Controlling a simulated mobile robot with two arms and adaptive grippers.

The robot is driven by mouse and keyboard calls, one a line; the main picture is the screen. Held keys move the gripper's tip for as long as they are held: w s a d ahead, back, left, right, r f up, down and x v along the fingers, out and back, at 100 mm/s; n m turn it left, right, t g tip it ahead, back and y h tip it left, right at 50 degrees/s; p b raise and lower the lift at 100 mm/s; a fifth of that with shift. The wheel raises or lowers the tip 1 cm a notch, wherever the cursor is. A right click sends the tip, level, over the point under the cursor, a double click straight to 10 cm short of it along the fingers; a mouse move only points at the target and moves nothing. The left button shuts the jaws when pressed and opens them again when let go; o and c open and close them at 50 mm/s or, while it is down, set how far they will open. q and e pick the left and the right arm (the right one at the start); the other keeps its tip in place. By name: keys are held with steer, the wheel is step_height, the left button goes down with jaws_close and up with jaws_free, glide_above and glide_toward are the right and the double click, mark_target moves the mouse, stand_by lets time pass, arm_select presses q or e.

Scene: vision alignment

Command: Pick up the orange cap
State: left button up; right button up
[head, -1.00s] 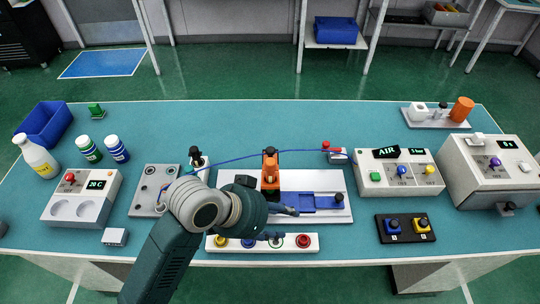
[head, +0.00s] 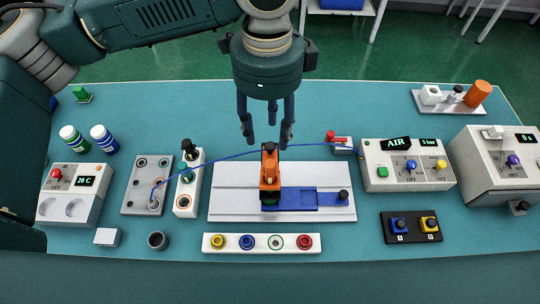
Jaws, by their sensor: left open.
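An orange cylinder (head: 478,93) stands at the right end of a small pale tray (head: 445,104) at the back right of the bench. It is the most cap-like orange thing, but I cannot tell for sure that it is the cap. My left gripper (head: 266,142) points down with fingers spread, empty, just behind and above the orange device in the picture. The orange cylinder is well to its right. My right gripper is not in view.
A blue hose (head: 230,157) runs across the bench behind the orange device. A red-handled valve (head: 338,140) and the AIR box (head: 405,178) lie to the right. A strip of coloured rings (head: 262,243) lies in front. The back right bench is mostly clear.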

arm_select(q)
steer(key=p, duration=0.1)
glide_above(270, 163)
steer(key=f, duration=0.5)
steer(key=shift+w+a, duration=0.1)
steer(key=shift+a, duration=0.1)
step_height(270, 163, down, 4)
steer(key=shift+d+f+p, duration=0.1)
steer(key=shift+d+p, duration=0.05)
steer(key=shift+p, duration=0.85)
steer(key=shift+f, duration=0.5)
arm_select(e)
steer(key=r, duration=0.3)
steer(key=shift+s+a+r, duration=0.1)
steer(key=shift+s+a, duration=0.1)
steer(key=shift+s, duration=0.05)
arm_select(q)
steer(key=c, duration=0.8)
